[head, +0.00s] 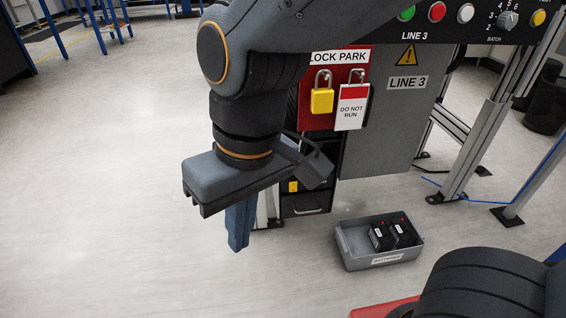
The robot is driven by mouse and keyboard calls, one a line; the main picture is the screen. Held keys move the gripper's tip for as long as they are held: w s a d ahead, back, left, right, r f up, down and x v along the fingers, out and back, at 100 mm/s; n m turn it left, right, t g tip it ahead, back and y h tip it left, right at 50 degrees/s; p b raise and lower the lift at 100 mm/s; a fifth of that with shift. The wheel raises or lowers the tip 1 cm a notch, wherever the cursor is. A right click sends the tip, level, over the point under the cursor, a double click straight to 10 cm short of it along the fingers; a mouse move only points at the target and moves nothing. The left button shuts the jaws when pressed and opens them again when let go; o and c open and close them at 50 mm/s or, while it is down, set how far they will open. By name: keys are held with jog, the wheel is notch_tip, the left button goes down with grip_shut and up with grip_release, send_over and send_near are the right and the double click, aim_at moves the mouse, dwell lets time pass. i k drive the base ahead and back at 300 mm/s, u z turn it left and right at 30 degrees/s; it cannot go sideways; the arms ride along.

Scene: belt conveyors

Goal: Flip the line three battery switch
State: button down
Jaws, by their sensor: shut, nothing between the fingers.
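The grey line three cabinet (383,125) carries a LINE 3 label and a yellow warning triangle. Above it is a dark control panel (455,32) marked LINE 3, with green, red and white buttons and a BATCH knob. I cannot make out a battery switch. A small yellow patch (293,186) shows on the black unit below the red board, partly hidden by my arm. My gripper (238,245) points down, shut and empty, left of the cabinet and in front of the black unit.
A red LOCK PARK board (318,110) holds a yellow padlock (321,101) and a DO NOT RUN tag (351,107). A grey bin (378,262) with two black batteries sits on the floor. Metal frame legs (478,150) stand right. Floor at left is clear.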

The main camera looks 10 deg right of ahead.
aim_at(292, 186)
jog(key=z, duration=0.55)
jog(key=k, duration=1.3)
jog(key=u, duration=0.05)
jog(key=i, duration=0.65)
jog(key=z, duration=0.05)
